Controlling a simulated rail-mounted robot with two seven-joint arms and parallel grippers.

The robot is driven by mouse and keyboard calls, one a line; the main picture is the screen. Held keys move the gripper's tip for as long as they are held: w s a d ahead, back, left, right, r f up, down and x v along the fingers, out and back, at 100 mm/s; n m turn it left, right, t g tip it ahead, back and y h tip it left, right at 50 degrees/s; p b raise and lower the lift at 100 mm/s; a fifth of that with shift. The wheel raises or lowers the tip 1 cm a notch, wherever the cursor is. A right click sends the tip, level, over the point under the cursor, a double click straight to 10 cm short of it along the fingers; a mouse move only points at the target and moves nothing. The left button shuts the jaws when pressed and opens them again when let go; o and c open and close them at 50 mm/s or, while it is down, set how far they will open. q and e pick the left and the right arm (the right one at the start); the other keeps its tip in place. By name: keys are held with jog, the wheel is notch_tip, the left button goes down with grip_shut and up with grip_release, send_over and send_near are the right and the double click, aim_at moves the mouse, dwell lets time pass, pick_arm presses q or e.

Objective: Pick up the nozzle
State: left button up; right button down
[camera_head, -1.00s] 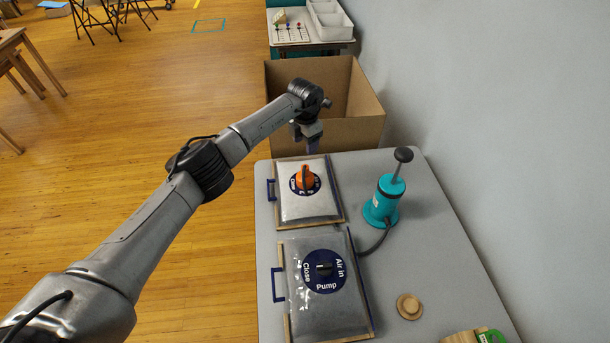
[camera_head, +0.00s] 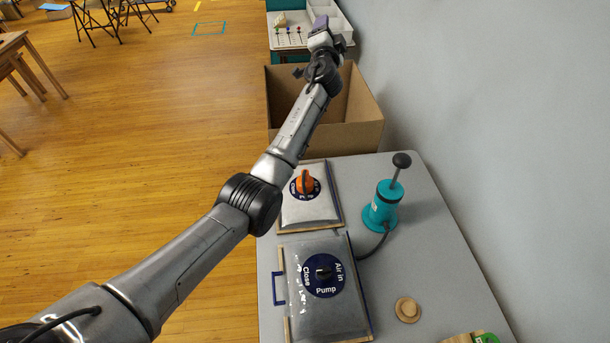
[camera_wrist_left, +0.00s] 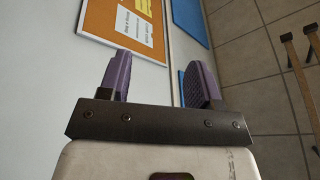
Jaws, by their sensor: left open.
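A teal hand pump (camera_head: 382,208) with a black knob handle stands upright on the grey table, and a dark hose (camera_head: 374,246) runs from its base to the edge of the near bag. I cannot single out a nozzle for sure. The near bag (camera_head: 330,308) has a round blue dial with a black knob (camera_head: 323,273). The far bag (camera_head: 309,212) has an orange knob (camera_head: 305,181) on its dial. My left gripper (camera_head: 320,22) is raised beyond the table, above the cardboard box, far from these. Its purple fingers (camera_wrist_left: 158,80) are open and empty in the wrist view.
A cardboard box (camera_head: 364,125) stands beyond the table's far end. A round wooden piece (camera_head: 407,309) lies at the table's near right. A grey wall (camera_head: 510,130) bounds the right side. The wrist view shows a notice board (camera_wrist_left: 120,27).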

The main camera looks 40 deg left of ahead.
pick_arm(q)
jog(key=s+a+f+n+g, duration=0.4)
jog(key=a+f+n+g, duration=0.1)
jog(key=f+n+g, duration=0.3)
jog(key=n+g+h, duration=0.6)
jog(key=g+h, duration=0.3)
jog(key=h, duration=0.2)
send_over(305, 172)
jog(key=f, duration=2.6)
jog(key=shift+s+d+f+b, duration=0.1)
jog(key=shift+s+f+b, duration=0.15)
jog(key=shift+s+b, duration=0.1)
jog(key=shift+w+f, duration=0.15)
jog(key=shift+f, duration=0.5)
jog(key=f, duration=0.1)
jog(key=f+b, duration=0.2)
jog(key=shift+w+f, duration=0.25)
jog(key=shift+f, duration=0.15)
pick_arm(e)
notch_tip(305, 172, down, 2)
jog(key=shift+f, duration=0.2)
pick_arm(q)
jog(key=shift+a+f, duration=0.2)
jog(key=shift+f, duration=0.45)
pick_arm(e)
jog(key=shift+d+f, duration=0.1)
jog(key=shift+f, duration=0.1)
pick_arm(q)
jog(key=shift+c, duration=0.3)
